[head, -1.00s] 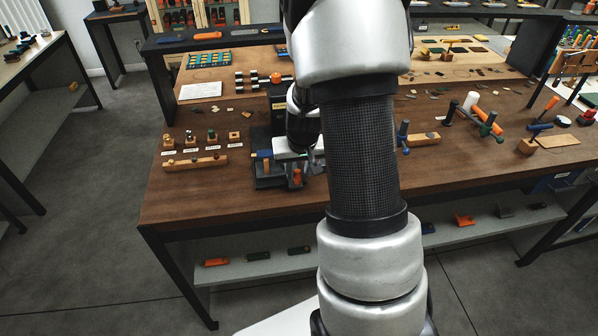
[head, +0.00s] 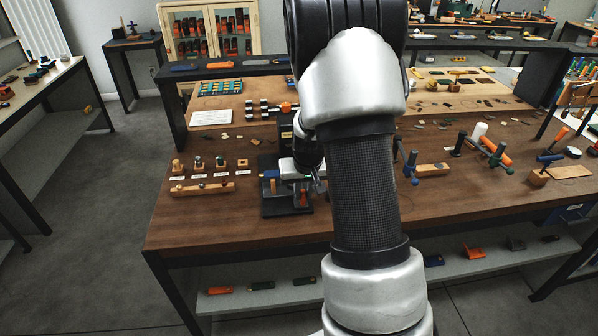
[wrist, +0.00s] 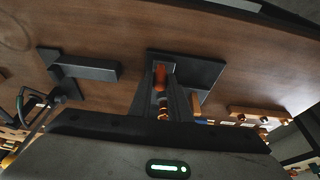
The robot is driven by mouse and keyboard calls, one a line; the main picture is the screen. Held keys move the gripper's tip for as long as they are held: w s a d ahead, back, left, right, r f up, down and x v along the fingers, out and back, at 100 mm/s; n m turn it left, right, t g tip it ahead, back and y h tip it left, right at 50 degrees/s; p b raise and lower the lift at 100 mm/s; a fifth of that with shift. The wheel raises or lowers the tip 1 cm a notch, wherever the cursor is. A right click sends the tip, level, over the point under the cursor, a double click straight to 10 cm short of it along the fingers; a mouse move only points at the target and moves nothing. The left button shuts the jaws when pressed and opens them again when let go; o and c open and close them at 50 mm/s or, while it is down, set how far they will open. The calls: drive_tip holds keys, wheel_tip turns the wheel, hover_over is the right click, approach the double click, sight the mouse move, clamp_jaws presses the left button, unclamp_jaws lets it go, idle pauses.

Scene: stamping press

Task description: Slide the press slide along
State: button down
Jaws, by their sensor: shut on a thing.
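The stamping press (head: 285,209) stands on the brown workbench, left of my arm. It has a dark base, a dark upright, a blue part (head: 269,176) at its left and an orange part (head: 303,197) at its front. My gripper (head: 312,180) is at the press, partly hidden by my arm. In the wrist view, the dark fingers of my gripper (wrist: 166,100) reach over the dark press base (wrist: 205,70). They are shut on the orange-handled press slide (wrist: 160,76), which lies between them. The exact contact is hard to see.
A wooden strip (head: 202,188) and small labelled pieces stand left of the press. A clamp (head: 411,168) and a wooden block (head: 432,170) stand to the right. The bench front before the press is clear. A shelf (head: 270,297) is below.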

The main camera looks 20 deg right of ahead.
drive_tip(key=shift+w+d+r, duration=0.1)
drive_tip(key=shift+w+d, duration=0.35)
drive_tip(key=shift+w, duration=1.1)
drive_tip(key=shift+w+d+r, duration=0.1)
drive_tip(key=shift+w+d, duration=0.35)
drive_tip(key=shift+w, duration=1.05)
drive_tip(key=shift+w+d, duration=0.45)
drive_tip(key=shift+w, duration=1.1)
drive_tip(key=c, duration=2.1)
unclamp_jaws()
drive_tip(key=shift+w, duration=0.1)
drive_tip(key=o, duration=0.5)
drive_tip(key=shift+f, duration=0.1)
drive_tip(key=shift+o, duration=0.2)
drive_tip(key=v, duration=1.7)
drive_tip(key=shift+s+r, duration=0.3)
